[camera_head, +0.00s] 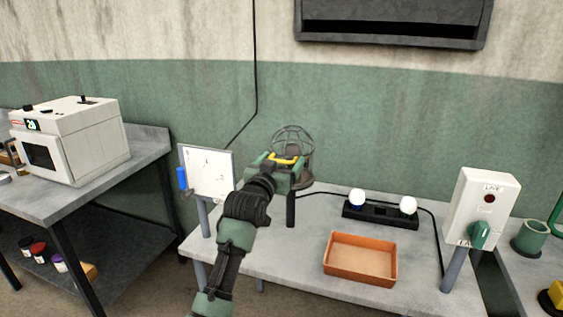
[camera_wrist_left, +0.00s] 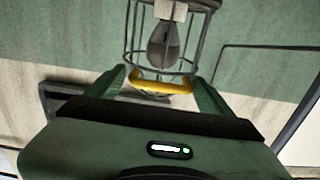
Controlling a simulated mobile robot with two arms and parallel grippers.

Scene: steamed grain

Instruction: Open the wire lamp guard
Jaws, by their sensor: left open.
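My left gripper (camera_wrist_left: 159,77) is open, with one green finger on each side of the yellow bar. I cannot tell whether the fingers touch it. The gripper hides the lower part of the guard in the head view. My right gripper is not in view.
A white panel (camera_head: 207,172) stands left of my left arm. An orange tray (camera_head: 360,258) and a black holder with two white bulbs (camera_head: 380,215) sit on the table. A switch box (camera_head: 483,208) stands at the right. A white oven (camera_head: 75,140) is on the left bench.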

